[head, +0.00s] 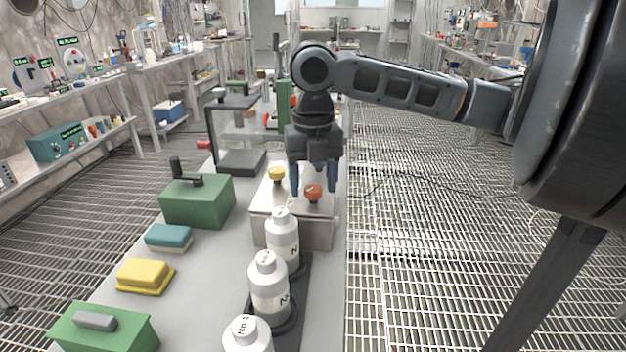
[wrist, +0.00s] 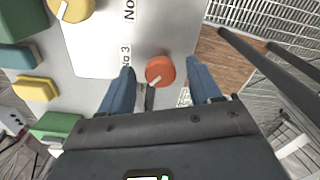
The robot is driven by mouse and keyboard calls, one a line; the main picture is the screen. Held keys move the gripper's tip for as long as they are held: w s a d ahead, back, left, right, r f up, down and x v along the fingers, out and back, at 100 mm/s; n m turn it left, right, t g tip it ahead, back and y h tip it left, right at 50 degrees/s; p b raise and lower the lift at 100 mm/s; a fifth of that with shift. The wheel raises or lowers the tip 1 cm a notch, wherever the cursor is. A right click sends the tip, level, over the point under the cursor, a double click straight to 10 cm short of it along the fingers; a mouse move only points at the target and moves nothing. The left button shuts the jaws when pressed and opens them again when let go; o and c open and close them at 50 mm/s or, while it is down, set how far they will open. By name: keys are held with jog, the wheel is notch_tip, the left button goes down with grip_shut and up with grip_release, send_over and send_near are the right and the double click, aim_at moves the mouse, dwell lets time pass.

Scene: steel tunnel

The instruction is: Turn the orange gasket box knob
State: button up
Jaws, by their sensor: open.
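The orange knob (head: 313,192) stands on the top of a pale box (head: 262,228), at its right side. A yellow knob (head: 276,174) stands on the same box to the left. My gripper (head: 312,190) points down over the box, its blue fingers apart on either side of the orange knob. In the wrist view the orange knob (wrist: 160,70) lies between the two open fingertips (wrist: 161,72), with a gap to each. A pale pointer mark shows on it. I cannot tell the exact height of the fingertips against the knob.
White bottles (head: 268,285) stand in a dark rack in front of the box. A green box with a black handle (head: 197,200), a teal block (head: 168,238) and a yellow block (head: 145,275) lie to the left. A clear-walled dark frame (head: 238,135) stands behind. The grated floor at right is open.

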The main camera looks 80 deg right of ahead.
aim_at(313, 187)
notch_tip(313, 187, up, 8)
jog(key=shift+f+p, duration=0.1)
jog(key=shift+p, duration=0.3)
dwell(3.9)
